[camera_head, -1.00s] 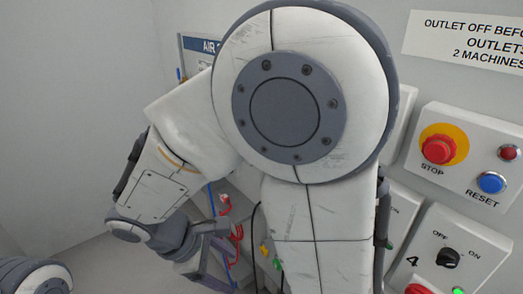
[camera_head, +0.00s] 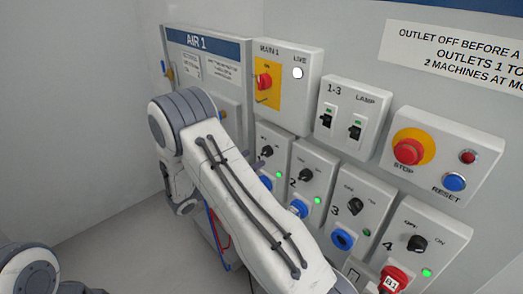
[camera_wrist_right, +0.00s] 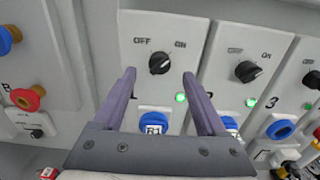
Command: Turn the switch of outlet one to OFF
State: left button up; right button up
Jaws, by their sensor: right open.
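Outlet one's switch is a black knob (camera_wrist_right: 160,63) between OFF and ON marks on a pale panel; its pale mark seems to lean toward ON. A green lamp (camera_wrist_right: 180,97) glows beside it, and a blue plug (camera_wrist_right: 155,120) labelled R1 sits below. In the head view the knob (camera_head: 266,151) shows beside my arm. My right gripper (camera_wrist_right: 160,73) is open and empty, its fingertips appearing on either side of the knob in the wrist view; whether they reach its depth I cannot tell. My arm hides the gripper in the head view. My left gripper is out of view.
Outlet two's knob (camera_wrist_right: 248,71) is close on the right. Outlets three (camera_head: 354,206) and four (camera_head: 417,243) follow. Above are the main switch (camera_head: 264,82), the 1-3 and lamp switches (camera_head: 341,125) and the STOP button (camera_head: 408,152). The AIR 1 panel (camera_head: 207,65) is left.

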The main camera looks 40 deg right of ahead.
aim_at(263, 153)
jog(key=d+p, duration=0.1)
jog(key=d, duration=0.4)
jog(key=shift+w, duration=0.2)
grip_shut()
